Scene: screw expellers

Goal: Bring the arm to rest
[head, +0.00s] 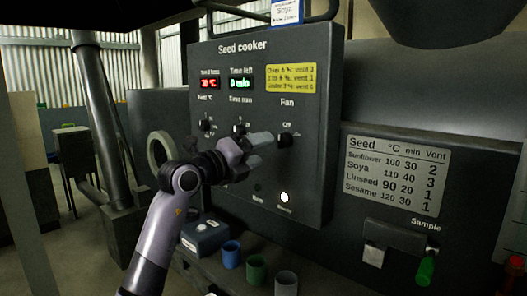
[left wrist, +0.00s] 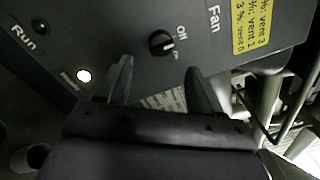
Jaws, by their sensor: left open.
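My left arm reaches up from the bottom of the head view, with its gripper (head: 262,140) in front of the seed cooker panel (head: 312,185). In the left wrist view the two fingers (left wrist: 160,85) stand apart with nothing between them. The panel's fan knob (left wrist: 162,43) shows just beyond the fingers; in the head view this knob (head: 285,140) is right of the fingertips. I cannot tell whether the fingers touch the panel. A white lamp (head: 284,197) is lit low on the panel. My right gripper does not show.
Blue, green and grey cups (head: 256,270) stand on the ledge below the panel, beside a blue-grey box (head: 205,236). A seed chart (head: 395,178) and a green sample handle (head: 425,270) are at the right. A metal pipe (head: 98,115) stands at the left.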

